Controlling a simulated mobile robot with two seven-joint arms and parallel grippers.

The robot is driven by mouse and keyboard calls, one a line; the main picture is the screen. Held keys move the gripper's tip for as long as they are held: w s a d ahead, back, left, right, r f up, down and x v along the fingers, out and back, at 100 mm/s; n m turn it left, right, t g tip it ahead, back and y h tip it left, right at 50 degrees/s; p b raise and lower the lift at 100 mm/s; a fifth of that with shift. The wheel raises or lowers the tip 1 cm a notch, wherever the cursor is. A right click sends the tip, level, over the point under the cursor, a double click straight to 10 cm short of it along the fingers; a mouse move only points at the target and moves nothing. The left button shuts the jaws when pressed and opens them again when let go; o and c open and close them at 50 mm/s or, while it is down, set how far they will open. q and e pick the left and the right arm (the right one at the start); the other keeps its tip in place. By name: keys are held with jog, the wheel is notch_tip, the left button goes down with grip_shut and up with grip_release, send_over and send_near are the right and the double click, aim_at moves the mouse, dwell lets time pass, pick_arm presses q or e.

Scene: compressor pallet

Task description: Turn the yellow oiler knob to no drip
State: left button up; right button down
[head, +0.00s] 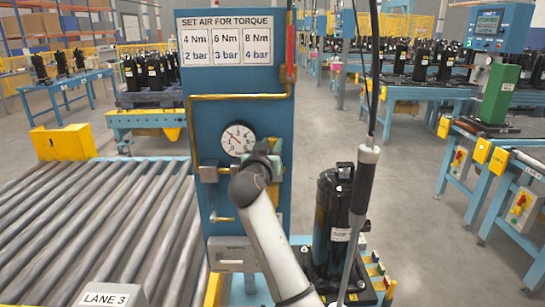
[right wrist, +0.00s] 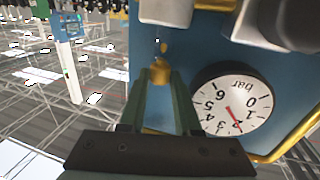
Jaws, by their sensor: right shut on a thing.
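My right gripper (right wrist: 160,76) is shut on the yellow oiler knob (right wrist: 160,70), which sits between its two dark green fingertips in the right wrist view. That view shows the panel upside down. In the head view my right gripper (head: 263,157) is at the blue panel (head: 240,80), just right of and below the gauge; my own wrist and arm hide the knob there. I cannot read the knob's setting. My left gripper is in neither view.
The round white pressure gauge (head: 238,139) is close beside the gripper; it also shows in the right wrist view (right wrist: 232,104). A torque chart (head: 227,47) is above. A roller conveyor (head: 90,225) lies left, and a black compressor (head: 328,225) stands right of my arm.

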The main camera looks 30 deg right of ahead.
jog(key=shift+g+h+b, duration=0.3)
jog(key=shift+g, duration=0.1)
jog(key=c, duration=0.6)
grip_release()
jog(key=shift+a, duration=0.15)
